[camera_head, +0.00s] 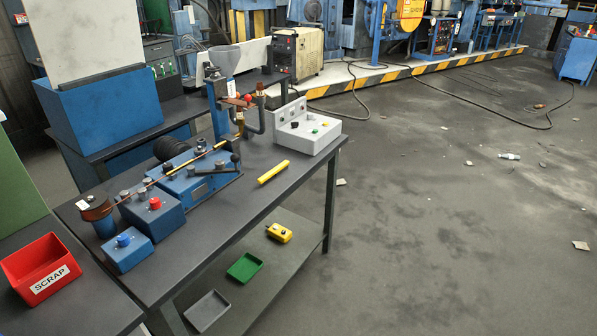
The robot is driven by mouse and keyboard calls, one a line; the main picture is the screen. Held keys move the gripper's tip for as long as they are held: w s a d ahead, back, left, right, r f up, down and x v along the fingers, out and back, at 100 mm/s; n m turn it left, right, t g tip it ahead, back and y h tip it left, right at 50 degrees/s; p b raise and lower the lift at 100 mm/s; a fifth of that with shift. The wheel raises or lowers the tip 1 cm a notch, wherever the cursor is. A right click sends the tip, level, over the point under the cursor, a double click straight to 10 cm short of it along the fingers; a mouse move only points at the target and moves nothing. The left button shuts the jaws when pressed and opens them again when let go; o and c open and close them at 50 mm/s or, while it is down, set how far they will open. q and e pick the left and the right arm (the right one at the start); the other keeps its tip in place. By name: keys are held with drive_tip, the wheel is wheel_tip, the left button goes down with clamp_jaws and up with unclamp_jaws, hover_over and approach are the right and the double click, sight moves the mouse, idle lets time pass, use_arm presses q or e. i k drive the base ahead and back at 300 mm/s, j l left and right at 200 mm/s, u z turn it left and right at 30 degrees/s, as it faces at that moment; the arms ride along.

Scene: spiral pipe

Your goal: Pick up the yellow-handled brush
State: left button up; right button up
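A yellow stick-shaped thing (273,172) lies on the dark bench top (232,212), near its right edge and to the right of the blue machine. It is the only thing on the bench that looks like a yellow handle. I cannot make out bristles on it. Neither of my grippers shows in the head view.
A blue bench machine (200,182) and two blue button boxes (128,250) stand left of it. A grey control box (306,132) stands behind. A red SCRAP bin (40,268) is at the left. Yellow, green and grey items lie on the lower shelf. The right floor is mostly open.

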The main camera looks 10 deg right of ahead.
sight(281, 167)
drive_tip(key=z, duration=0.3)
drive_tip(key=l+u, duration=0.1)
drive_tip(key=u, duration=0.3)
drive_tip(key=i+l+u, duration=0.2)
drive_tip(key=l, duration=0.2)
drive_tip(key=i+l+u, duration=0.15)
drive_tip(key=l, duration=0.25)
drive_tip(key=i+l+u, duration=0.2)
drive_tip(key=l, duration=0.25)
drive_tip(key=l+u, duration=0.15)
drive_tip(key=l, duration=0.3)
